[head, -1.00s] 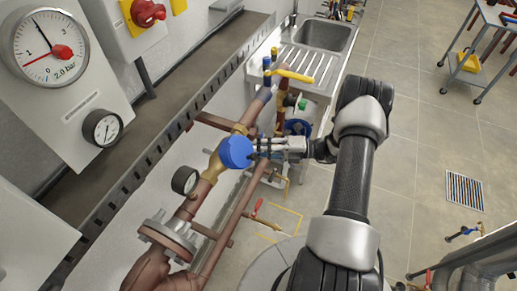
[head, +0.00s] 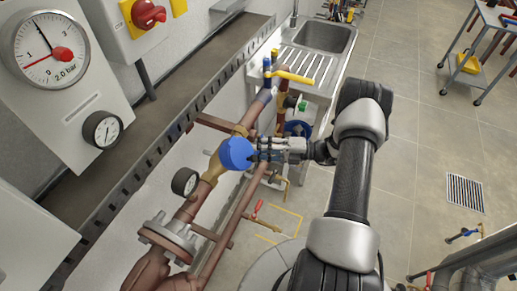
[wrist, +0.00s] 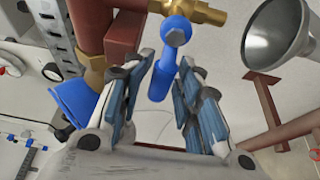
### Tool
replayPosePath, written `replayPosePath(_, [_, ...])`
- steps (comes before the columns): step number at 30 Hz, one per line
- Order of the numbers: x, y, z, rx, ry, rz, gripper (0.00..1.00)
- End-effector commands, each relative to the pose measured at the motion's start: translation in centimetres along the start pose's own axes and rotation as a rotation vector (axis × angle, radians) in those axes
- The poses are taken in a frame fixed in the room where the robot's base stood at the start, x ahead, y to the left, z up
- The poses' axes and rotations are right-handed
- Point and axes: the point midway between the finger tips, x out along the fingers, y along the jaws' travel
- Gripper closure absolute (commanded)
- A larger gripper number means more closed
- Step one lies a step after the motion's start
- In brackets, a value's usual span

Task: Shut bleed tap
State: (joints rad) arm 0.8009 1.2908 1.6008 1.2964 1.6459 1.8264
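The bleed tap, with a blue lever (wrist: 160,88) on a brass body (wrist: 196,10), shows at the top middle of the wrist view. My gripper (wrist: 167,75) has its two fingers apart, one on each side of the lever. The lever lies between them, and a narrow gap seems to show on each side; contact is not clear. In the head view my gripper (head: 262,150) is beside the large blue cap (head: 235,153) on the brass and copper pipe. The small tap cannot be made out there behind the fingers.
A yellow lever (head: 295,76) and a round gauge (head: 185,181) sit on the same pipe run. The blue cap also shows close to the left finger in the wrist view (wrist: 80,100). A metal funnel (wrist: 278,38) is at the upper right there.

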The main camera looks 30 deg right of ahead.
Motion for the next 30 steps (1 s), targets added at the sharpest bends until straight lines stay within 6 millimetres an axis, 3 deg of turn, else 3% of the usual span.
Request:
replayPosePath(14, [-0.5, 0.1, 0.0, -0.002, 0.0, 0.001, 0.62])
replayPosePath(30, [-7.5, 0.0, 0.0, -0.001, 0.0, 0.001, 0.62])
